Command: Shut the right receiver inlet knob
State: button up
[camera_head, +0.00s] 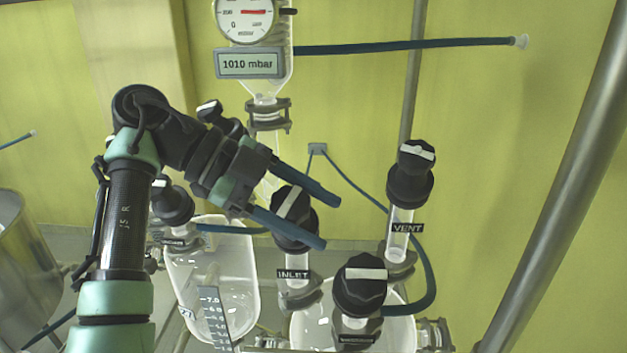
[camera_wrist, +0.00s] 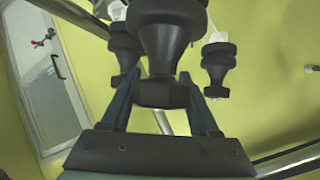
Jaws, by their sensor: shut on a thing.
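The inlet knob (camera_head: 291,203) is a black knob with a white bar, above a glass neck with an INLET label (camera_head: 293,274). The white bar runs steeply, near upright in the picture. My gripper (camera_head: 328,220) comes from the left, one teal finger passing above and one below the knob. It is shut on the knob. In the wrist view, the dark knob body (camera_wrist: 165,85) stands between my fingers (camera_wrist: 160,85); its top is cut off. The right receiver (camera_head: 400,328) is a glass vessel below, partly hidden.
The vent knob (camera_head: 411,172) stands to the right, and another black knob (camera_head: 361,286) is close in front. The left receiver (camera_head: 220,255) has its own knob (camera_head: 172,203). A pressure gauge (camera_head: 245,15) hangs above. A blue hose (camera_head: 425,275) curves at the right.

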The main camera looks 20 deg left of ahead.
jog(key=m+g+p, duration=0.1)
jog(key=p, duration=0.1)
jog(key=g+p, duration=0.1)
jog(key=p, duration=0.1)
jog(key=m+g+y+p, duration=0.1)
jog(key=p, duration=0.1)
jog(key=shift+s+a+r+m+p, duration=0.1)
jog(key=shift+s+r+m+p, duration=0.2)
jog(key=shift+s+p, duration=0.1)
jog(key=p, duration=0.1)
jog(key=m+g+p, duration=0.1)
jog(key=p, duration=0.1)
jog(key=shift+s+f+y, duration=0.15)
jog(key=shift+f+y, duration=0.2)
jog(key=shift+y, duration=0.05)
jog(key=shift+s+a+f+m+g+y+p, duration=0.1)
jog(key=shift+f+m+g+y+p, duration=0.25)
jog(key=shift+m+g+p, duration=0.45)
jog(key=shift+f, duration=0.1)
jog(key=o, duration=1.4)
jog(key=shift+r, duration=0.2)
